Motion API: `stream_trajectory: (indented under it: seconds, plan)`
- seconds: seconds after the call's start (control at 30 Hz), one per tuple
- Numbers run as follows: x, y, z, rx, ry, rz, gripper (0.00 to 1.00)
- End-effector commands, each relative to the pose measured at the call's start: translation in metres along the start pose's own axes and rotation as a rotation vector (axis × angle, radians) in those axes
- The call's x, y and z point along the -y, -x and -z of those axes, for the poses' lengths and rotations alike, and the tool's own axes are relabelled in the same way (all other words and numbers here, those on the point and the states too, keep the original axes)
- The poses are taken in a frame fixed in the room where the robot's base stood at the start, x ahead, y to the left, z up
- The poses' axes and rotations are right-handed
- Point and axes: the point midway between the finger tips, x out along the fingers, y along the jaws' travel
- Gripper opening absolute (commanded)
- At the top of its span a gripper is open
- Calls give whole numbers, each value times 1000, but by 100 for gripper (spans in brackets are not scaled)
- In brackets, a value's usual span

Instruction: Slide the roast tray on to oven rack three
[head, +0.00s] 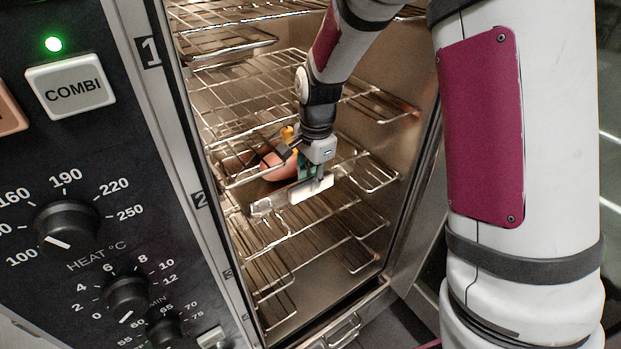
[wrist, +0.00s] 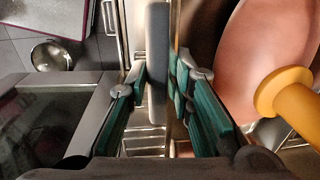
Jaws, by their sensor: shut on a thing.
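The roast tray (head: 262,207) is inside the open oven, with a pale grey handle bar (head: 311,188) facing the opening. A pink roast (head: 281,165) with a yellow knob (head: 288,133) lies in it; both show large at right in the wrist view. My gripper (head: 318,176) reaches in from above and is shut on the handle. In the wrist view, the grey handle (wrist: 157,60) stands between the green finger pads. The tray is near the rack below label 1, around label 2 (head: 200,199); whether it rests on a rack is unclear. Label 3 (head: 228,274) is lower on the frame.
Wire racks (head: 265,85) fill the oven above the tray, and lower racks (head: 345,240) below look empty. The control panel (head: 75,200) stands close at left; the steel side wall (head: 400,85) is at right. A metal bowl (wrist: 50,55) shows at upper left in the wrist view.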

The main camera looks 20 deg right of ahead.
Motion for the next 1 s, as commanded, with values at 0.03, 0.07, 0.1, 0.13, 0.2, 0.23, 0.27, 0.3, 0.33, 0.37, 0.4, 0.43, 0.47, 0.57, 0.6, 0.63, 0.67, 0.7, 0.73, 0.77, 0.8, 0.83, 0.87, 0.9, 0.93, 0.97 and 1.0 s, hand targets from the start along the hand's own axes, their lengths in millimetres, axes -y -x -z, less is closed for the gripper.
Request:
stream_trajectory:
  seconds: [0.03, 0.07, 0.1, 0.13, 0.2, 0.23, 0.27, 0.3, 0.33, 0.37, 0.4, 0.43, 0.47, 0.57, 0.6, 0.63, 0.67, 0.7, 0.73, 0.77, 0.8, 0.83, 0.87, 0.9, 0.93, 0.97, 1.0]
  plan:
    - [2, 2, 0, -1, 0, 5, 0]
    - [2, 2, 0, -1, 0, 5, 0]
    - [2, 2, 0, -1, 0, 5, 0]
    - [2, 2, 0, -1, 0, 5, 0]
    - [1, 2, 0, -1, 0, 5, 35]
    - [1, 2, 0, -1, 0, 5, 41]
    - [1, 1, 0, -1, 0, 4, 45]
    - [1, 1, 0, -1, 0, 4, 45]
    - [1, 1, 0, -1, 0, 3, 45]
    - [1, 1, 0, -1, 0, 3, 45]
    - [1, 1, 0, -1, 0, 3, 45]
    - [1, 1, 0, -1, 0, 2, 45]
    - [1, 1, 0, -1, 1, 2, 45]
    - [-1, 0, 0, 0, 1, -2, 45]
    - [0, 2, 0, 0, 1, -1, 45]
    - [0, 4, 0, 0, 1, 0, 45]
    - [0, 6, 0, -1, 1, 1, 45]
    - [0, 10, 0, -1, 1, 1, 45]
    - [0, 14, 0, -1, 1, 1, 45]
    - [0, 19, 0, -1, 1, 3, 45]
    - [1, 26, 0, -1, 2, 4, 45]
    - [1, 32, 0, -1, 2, 4, 45]
    - [1, 38, 0, -2, 2, 5, 45]
    - [1, 47, 0, -2, 2, 6, 45]
    - [1, 54, 0, -2, 2, 6, 45]
    - [1, 60, 0, -3, 2, 7, 45]
    - [1, 68, 0, -2, 1, 5, 45]
